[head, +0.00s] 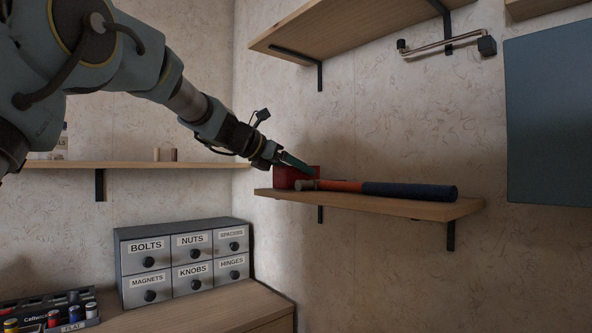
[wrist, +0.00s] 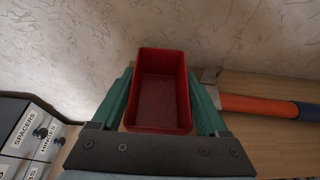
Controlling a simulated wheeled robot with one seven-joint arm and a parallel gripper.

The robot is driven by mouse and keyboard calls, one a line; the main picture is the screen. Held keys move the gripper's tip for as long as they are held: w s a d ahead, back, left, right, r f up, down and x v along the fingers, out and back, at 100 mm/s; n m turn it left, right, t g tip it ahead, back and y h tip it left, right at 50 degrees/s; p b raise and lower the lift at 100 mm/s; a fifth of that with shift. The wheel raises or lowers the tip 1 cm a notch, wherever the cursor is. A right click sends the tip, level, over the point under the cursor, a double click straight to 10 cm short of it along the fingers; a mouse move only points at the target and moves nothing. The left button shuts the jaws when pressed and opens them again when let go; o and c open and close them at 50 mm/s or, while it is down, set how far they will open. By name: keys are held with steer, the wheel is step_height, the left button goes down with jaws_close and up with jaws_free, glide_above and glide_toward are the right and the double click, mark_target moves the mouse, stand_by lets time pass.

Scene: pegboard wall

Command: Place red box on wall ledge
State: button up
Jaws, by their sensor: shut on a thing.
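The red box (head: 297,178) is at the left end of the wall ledge (head: 425,210) in the head view. It is an open-topped, empty bin, seen from above in the wrist view (wrist: 160,92). My gripper (head: 288,166) has one green finger on each side of the box, and it is shut on it; the fingers also show in the wrist view (wrist: 160,105). The box looks upright, at or very near the ledge surface. The gripper and the hammer hide part of it, and I cannot tell whether its base touches the wood.
A hammer (head: 410,191) with an orange and dark blue handle lies on the ledge, right of the box. A higher shelf (head: 340,25) hangs above. A labelled drawer cabinet (head: 185,262) stands below left. Another shelf (head: 120,165) runs along the left wall.

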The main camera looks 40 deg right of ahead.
steer(key=shift+f, duration=0.15)
steer(key=o, duration=1.3)
steer(key=shift+r, duration=0.2)
steer(key=b+v, duration=0.2)
steer(key=v, duration=1)
steer(key=shift+w+a+f, duration=0.1)
